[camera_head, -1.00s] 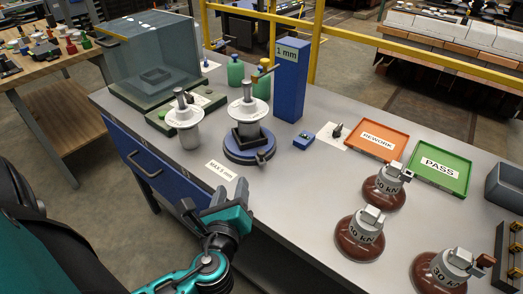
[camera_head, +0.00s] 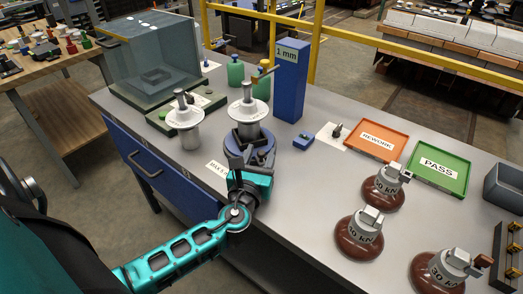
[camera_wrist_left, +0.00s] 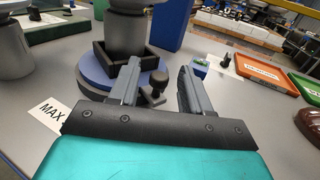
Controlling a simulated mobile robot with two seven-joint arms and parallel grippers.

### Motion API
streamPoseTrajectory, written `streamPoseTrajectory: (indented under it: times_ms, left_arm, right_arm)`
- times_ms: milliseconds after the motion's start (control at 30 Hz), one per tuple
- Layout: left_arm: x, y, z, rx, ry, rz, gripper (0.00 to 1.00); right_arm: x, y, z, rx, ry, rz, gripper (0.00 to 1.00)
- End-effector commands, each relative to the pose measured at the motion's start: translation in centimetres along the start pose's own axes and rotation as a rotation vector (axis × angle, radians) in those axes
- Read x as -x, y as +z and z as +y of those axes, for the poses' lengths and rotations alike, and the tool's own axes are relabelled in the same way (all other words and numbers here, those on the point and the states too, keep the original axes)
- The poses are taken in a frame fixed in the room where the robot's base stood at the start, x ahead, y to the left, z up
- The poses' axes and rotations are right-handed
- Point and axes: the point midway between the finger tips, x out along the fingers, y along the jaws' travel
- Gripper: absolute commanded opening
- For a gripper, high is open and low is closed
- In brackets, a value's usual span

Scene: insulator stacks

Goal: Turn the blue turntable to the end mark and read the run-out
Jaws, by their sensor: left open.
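My left gripper (camera_head: 247,160) is open at the turntable's near edge. In the left wrist view its fingers (camera_wrist_left: 159,75) stand on either side of a dark knob (camera_wrist_left: 157,82) at the turntable's rim, with gaps visible. My right gripper is not in view.
A "MAX" label (camera_head: 217,169) lies left of my gripper, partly hidden. Orange REWORK (camera_head: 377,139) and green PASS (camera_head: 440,165) trays lie right, behind brown insulators (camera_head: 359,237).

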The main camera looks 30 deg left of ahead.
Motion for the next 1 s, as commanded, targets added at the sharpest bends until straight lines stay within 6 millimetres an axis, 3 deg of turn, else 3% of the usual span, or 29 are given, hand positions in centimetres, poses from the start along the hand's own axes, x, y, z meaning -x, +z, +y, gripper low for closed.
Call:
streamPoseTrajectory:
  times_ms: [200, 467, 1000]
  left_arm:
    - [-1.6, 0.0, 0.0, 0.0, 0.0, 0.0, 0.48]
    - [-1.7, 0.0, 0.0, 0.0, 0.0, 0.001, 0.48]
    - [-1.7, 0.0, 0.0, 0.001, 0.0, 0.001, 0.0]
  right_arm:
    - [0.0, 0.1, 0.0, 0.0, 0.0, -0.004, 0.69]
    - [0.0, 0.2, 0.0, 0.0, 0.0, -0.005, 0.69]
    - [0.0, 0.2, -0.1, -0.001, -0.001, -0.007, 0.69]
